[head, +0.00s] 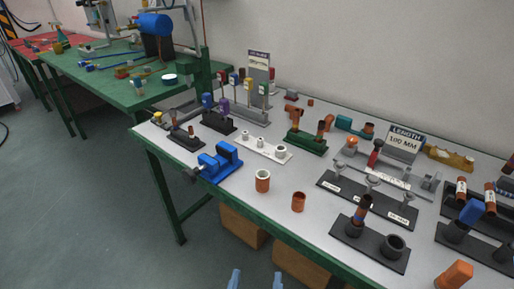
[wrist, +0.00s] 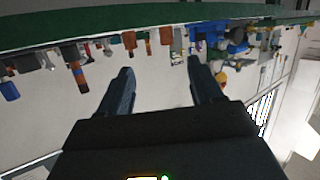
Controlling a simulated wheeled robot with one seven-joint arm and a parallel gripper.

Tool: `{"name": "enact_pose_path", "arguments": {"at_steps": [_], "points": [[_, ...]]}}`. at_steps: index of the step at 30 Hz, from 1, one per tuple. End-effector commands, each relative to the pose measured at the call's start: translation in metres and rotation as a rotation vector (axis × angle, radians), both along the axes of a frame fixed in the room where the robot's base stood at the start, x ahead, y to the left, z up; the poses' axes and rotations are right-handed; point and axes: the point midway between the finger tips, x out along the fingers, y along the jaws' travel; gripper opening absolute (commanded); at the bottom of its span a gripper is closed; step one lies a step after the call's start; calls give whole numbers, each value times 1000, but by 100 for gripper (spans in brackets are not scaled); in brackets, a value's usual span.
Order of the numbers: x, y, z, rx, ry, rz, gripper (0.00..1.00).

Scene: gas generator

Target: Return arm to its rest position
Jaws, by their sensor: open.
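My gripper (head: 256,281) shows only as two blue-grey fingertips at the bottom edge of the head view, in front of the table's near edge. In the wrist view my gripper (wrist: 158,88) has its two dark fingers spread well apart. Nothing is between the fingers and they touch nothing. The rest of my arm is hidden from the head view. The wrist view looks upside down along the table edge (wrist: 150,30), with the workpieces hanging from it in the picture.
The grey table (head: 235,185) holds a blue vise (head: 220,163), copper pipe pieces (head: 263,181), a black rack (head: 368,244) and a length sign (head: 404,142). Cardboard boxes (head: 243,228) stand beneath it. A green workbench (head: 125,88) stands behind at left. The floor (head: 80,220) at left is clear.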

Motion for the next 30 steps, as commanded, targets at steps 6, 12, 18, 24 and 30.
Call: {"name": "enact_pose_path", "arguments": {"at_steps": [6,12,18,24,30], "points": [[-10,-31,-25,-43,69,51,65],[-30,-67,-50,-74,148,122,65],[-80,-117,-72,-74,234,220,65],[-141,-156,-62,-25,243,279,65],[-197,-184,-21,33,172,254,65]]}}
